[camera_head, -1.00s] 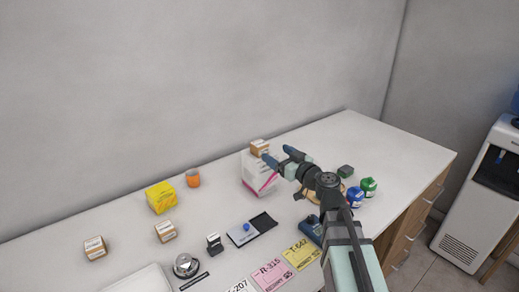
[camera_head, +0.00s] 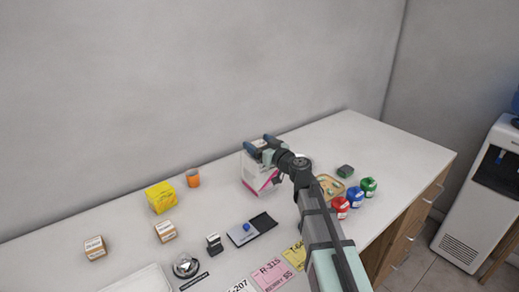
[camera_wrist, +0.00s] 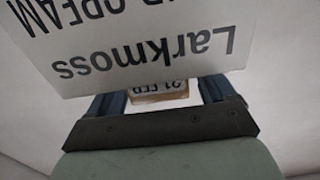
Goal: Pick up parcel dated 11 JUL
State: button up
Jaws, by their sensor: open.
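My gripper (camera_head: 259,143) is open at the top of the white and pink box (camera_head: 250,168) in the head view. In the wrist view, a small brown parcel (camera_wrist: 158,91) shows between the open fingers, beyond the box. Its upside-down label is partly hidden and seems to read 21 FEB. The box's white face (camera_wrist: 150,55) with "Larkmoss" fills the upper part there. Two other small brown parcels, one at the far left (camera_head: 95,247) and one nearer the middle (camera_head: 165,231), stand on the counter. Their labels are too small to read.
A yellow box (camera_head: 160,197) and an orange pot (camera_head: 193,178) stand near the wall. A bell (camera_head: 186,265), stamp (camera_head: 214,243), ink pad (camera_head: 243,234) and paper tickets (camera_head: 272,274) lie in front. Red (camera_head: 341,207), blue (camera_head: 355,196) and green (camera_head: 369,186) items stand right. The back right is clear.

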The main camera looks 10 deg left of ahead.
aim_at(259, 143)
jog(key=shift+c, duration=0.2)
jog(key=c, duration=1.1)
jog(key=shift+r, duration=5)
jog(key=shift+c, duration=0.2)
